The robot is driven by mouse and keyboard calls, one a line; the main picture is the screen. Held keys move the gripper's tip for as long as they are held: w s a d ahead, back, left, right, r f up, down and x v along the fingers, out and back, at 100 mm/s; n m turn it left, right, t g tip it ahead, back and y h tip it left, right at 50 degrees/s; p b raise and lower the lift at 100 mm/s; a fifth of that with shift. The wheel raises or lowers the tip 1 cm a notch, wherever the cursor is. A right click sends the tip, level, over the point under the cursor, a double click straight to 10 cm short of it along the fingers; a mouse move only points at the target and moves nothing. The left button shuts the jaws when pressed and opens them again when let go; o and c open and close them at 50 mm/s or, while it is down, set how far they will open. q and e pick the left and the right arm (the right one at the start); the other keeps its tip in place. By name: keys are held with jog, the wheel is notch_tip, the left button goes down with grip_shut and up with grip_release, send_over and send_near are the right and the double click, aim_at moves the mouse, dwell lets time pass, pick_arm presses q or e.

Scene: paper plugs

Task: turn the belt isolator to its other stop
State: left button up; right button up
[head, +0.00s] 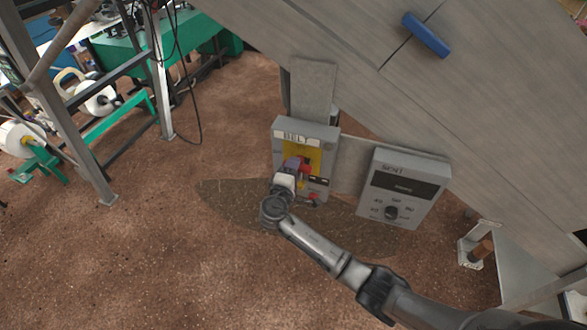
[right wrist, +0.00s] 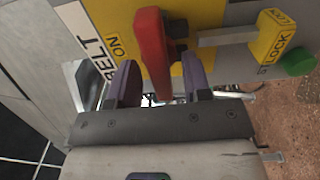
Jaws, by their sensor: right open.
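The belt isolator is a grey box (head: 332,134) labelled BELT, with a yellow plate (head: 290,149) and a red handle (head: 307,168). In the right wrist view the red handle (right wrist: 151,45) stands out from the yellow plate (right wrist: 203,13), with the word ON beside it. My right gripper (right wrist: 158,85) is open, with one purple-grey finger on either side of the handle's end in that picture. Gaps show between handle and fingers, and I see no grip on it. In the head view the right gripper (head: 297,168) partly hides the plate and handle. My left gripper is out of view.
A yellow LOCK piece (right wrist: 275,38) on a metal bar and a green knob (right wrist: 297,62) sit beside the handle. A second grey box (head: 425,172) with a dark display and knob stands to the right. Brown floor is open left.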

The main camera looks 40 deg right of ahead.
jog(key=v, duration=1.3)
jog(key=shift+a+b, duration=0.3)
jog(key=shift+b, duration=0.15)
jog(key=shift+s, duration=0.15)
jog(key=s+a+m+y, duration=0.5)
jog(key=s+a+y, duration=0.1)
jog(key=y, duration=0.7)
jog(key=s+d+f+g+y, duration=0.1)
jog(key=s+f+g, duration=0.35)
jog(key=s, duration=0.85)
jog(key=s+d+f+g+y, duration=0.1)
jog(key=s+f, duration=0.6)
jog(key=s, duration=0.5)
notch_tip(320, 180, up, 23)
jog(key=s+p, duration=0.1)
jog(key=p, duration=2.2)
